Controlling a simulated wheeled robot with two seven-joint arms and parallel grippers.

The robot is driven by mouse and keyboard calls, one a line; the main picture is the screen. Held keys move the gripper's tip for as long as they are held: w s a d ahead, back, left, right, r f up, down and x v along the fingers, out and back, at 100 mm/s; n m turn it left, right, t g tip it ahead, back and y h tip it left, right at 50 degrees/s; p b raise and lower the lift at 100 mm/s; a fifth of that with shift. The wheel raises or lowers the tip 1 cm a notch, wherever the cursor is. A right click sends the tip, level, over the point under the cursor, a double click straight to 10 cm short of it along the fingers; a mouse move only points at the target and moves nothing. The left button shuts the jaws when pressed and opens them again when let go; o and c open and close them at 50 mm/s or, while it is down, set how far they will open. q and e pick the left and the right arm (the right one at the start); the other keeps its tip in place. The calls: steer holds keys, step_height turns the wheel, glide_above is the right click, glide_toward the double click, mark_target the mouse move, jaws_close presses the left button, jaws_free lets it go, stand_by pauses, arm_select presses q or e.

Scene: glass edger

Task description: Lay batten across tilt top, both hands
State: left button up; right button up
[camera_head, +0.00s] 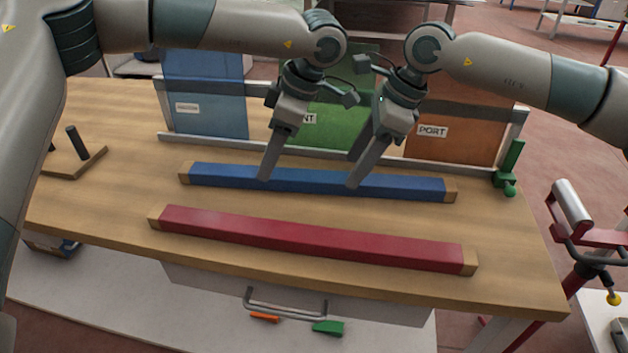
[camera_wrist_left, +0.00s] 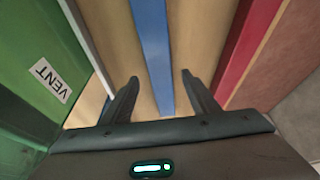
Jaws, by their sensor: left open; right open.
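A long blue batten (camera_head: 330,181) with bare wood ends lies on the wooden bench top (camera_head: 110,205). A similar red batten (camera_head: 310,235) lies nearer the front edge. My left gripper (camera_head: 268,174) is open and points down at the blue batten, left of its middle. In the left wrist view the blue batten (camera_wrist_left: 151,40) runs between its two parted fingers (camera_wrist_left: 160,80); I cannot tell whether they touch it. My right gripper (camera_head: 356,182) is open at the blue batten, right of its middle. I cannot tell which surface is the tilt top.
Blue (camera_head: 205,95), green (camera_head: 345,115) and orange (camera_head: 460,130) panels stand in a rack along the back. A green clamp (camera_head: 508,172) is at the right end, a pegged wooden block (camera_head: 75,160) at the left. A red roller stand (camera_head: 585,225) stands beyond the right edge.

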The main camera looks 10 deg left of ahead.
mark_target(314, 181)
arm_select(q)
steer(key=shift+x, duration=1.8)
arm_select(e)
steer(key=shift+x, duration=1.85)
arm_select(q)
jaws_close()
arm_select(e)
jaws_close()
